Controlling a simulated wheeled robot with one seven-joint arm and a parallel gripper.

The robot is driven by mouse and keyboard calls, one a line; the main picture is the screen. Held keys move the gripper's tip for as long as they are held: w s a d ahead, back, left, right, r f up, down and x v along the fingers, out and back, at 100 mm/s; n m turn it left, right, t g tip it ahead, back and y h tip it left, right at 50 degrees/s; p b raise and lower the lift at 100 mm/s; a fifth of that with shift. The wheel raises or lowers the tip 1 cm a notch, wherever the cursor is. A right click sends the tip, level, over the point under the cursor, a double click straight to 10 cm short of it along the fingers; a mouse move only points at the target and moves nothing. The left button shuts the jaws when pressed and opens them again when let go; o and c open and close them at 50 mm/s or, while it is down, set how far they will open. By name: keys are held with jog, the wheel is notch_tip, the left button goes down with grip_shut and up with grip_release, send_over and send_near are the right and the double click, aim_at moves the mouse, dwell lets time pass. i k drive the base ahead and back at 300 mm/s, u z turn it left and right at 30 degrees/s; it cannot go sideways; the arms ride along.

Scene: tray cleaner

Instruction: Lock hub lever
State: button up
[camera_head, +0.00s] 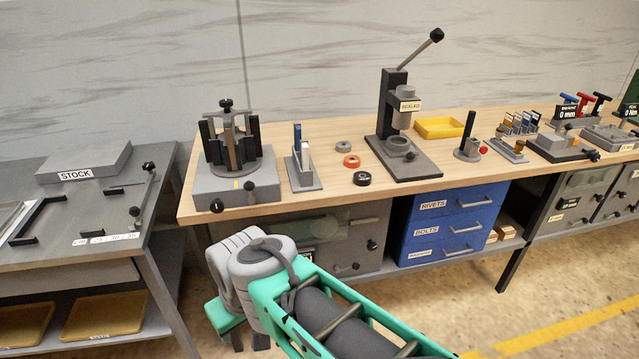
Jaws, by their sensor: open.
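A fixture (235,190) with a grey block base stands on the left end of the wooden bench. Several dark upright posts and a central post with a black top knob rise from its round hub (228,168). A small black knob (248,186) shows on the block's front beside a yellow mark, and another black knob (217,206) is lower left. I cannot tell for sure which of these is the hub lever, or whether it is locked. My gripper (246,342) is below and in front of the bench edge, apart from the fixture, pointing down, open and empty.
A grey stand (304,172), an orange ring (352,161), and a black ring (362,179) lie right of the fixture. A lever press (403,165) stands further right. A lower grey table (80,235) with a STOCK block is at left. Drawers sit under the bench.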

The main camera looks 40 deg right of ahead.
aim_at(249, 186)
jog(key=u, duration=0.65)
jog(key=i, duration=0.8)
jog(key=u, duration=0.05)
